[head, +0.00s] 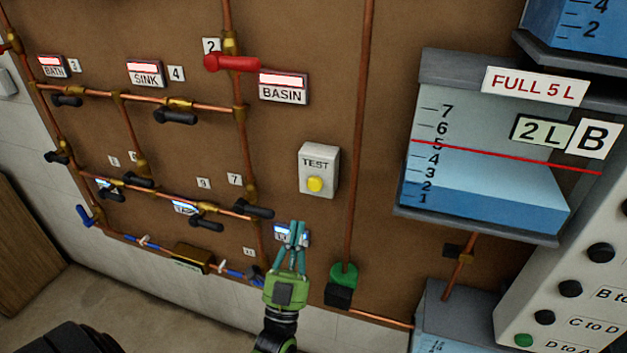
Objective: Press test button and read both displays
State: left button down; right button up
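The test box is a white box with a yellow test button (315,184) under the word TEST, on the brown board. My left gripper (295,226), green with teal fingers, is below the button and apart from it. Its fingertips are together with nothing seen between them. They partly cover a blue-lit display (281,233), whose text I cannot read. Other blue-lit displays (186,208) and (110,189) sit to the left, partly hidden by valve handles. Red-lit displays sit above plates labelled BATH (51,62), SINK (145,67) and BASIN (283,80); no reading is legible. My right gripper is out of view.
Copper pipes with black valve handles (175,116) and a red handle (232,63) stand out from the board. A vertical pipe with a green fitting (344,276) runs right of the test box. A water tank (485,205) juts out further right.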

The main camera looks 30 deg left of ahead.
aim_at(315, 184)
pick_arm(q)
jog(key=shift+s+a+r+y, duration=0.15)
jog(key=shift+s+r+y, duration=0.1)
jog(key=shift+r+y, duration=0.4)
jog(key=shift+w+h, duration=0.1)
jog(key=shift+h, duration=0.25)
jog(key=w+a+b, duration=0.2)
jog(key=w+b, duration=0.2)
jog(key=w, duration=0.4)
jog(key=shift+w, duration=0.2)
jog(key=shift+w, duration=0.1)
dwell(0.7)
jog(key=shift+w+a, duration=0.1)
jog(key=shift+w, duration=0.25)
